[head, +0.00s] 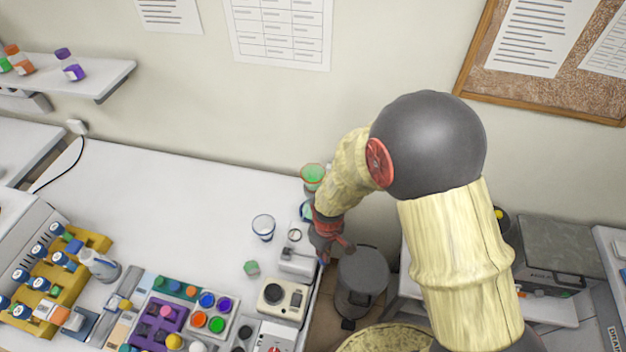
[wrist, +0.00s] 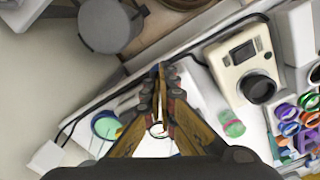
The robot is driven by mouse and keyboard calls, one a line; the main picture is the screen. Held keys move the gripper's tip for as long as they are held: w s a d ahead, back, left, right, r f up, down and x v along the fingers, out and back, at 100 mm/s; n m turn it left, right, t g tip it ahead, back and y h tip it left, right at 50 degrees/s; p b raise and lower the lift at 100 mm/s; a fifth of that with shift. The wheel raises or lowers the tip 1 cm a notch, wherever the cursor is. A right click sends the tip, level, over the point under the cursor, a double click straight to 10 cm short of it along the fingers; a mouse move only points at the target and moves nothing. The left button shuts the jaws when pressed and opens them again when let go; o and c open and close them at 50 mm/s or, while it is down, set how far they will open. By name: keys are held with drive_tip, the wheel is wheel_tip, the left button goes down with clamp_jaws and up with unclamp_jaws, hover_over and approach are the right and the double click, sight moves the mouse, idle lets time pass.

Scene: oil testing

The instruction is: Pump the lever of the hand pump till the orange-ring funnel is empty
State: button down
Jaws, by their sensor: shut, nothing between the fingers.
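The orange-ring funnel (head: 313,174) stands near the back right of the white bench, and green shows inside its rim. A round green shape, probably the funnel (wrist: 104,127), shows at the lower left in the wrist view. The hand pump (head: 297,262) appears to be the pale grey unit at the bench's right edge; my arm partly covers this area. Its lever cannot be made out clearly. My gripper (head: 324,257) is beside this unit at the bench edge, pointing down. In the wrist view my gripper (wrist: 160,70) has its fingertips together, with nothing seen held.
A grey bin (head: 362,278) stands on the floor right of the bench. A beige instrument (head: 283,300), a green-capped item (head: 251,268) and a clear cup (head: 263,227) stand near the gripper. Bottle racks and coloured caps fill the front left. The back middle of the bench is clear.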

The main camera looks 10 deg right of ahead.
wheel_tip(320, 180, up, 8)
drive_tip(key=a+p, duration=0.1)
drive_tip(key=p, duration=0.4)
drive_tip(key=shift+w+a, duration=0.3)
drive_tip(key=shift+a, duration=0.1)
idle(1.4)
drive_tip(key=shift+f+b, duration=0.65)
drive_tip(key=shift+f, duration=0.45)
drive_tip(key=shift+s+d+f+b, duration=0.1)
drive_tip(key=shift+d+f+b, duration=0.3)
drive_tip(key=shift+f, duration=0.25)
drive_tip(key=shift+s+d+f+b, duration=0.1)
drive_tip(key=shift+d+f+b, duration=0.15)
drive_tip(key=shift+f+b, duration=0.4)
drive_tip(key=shift+f, duration=0.2)
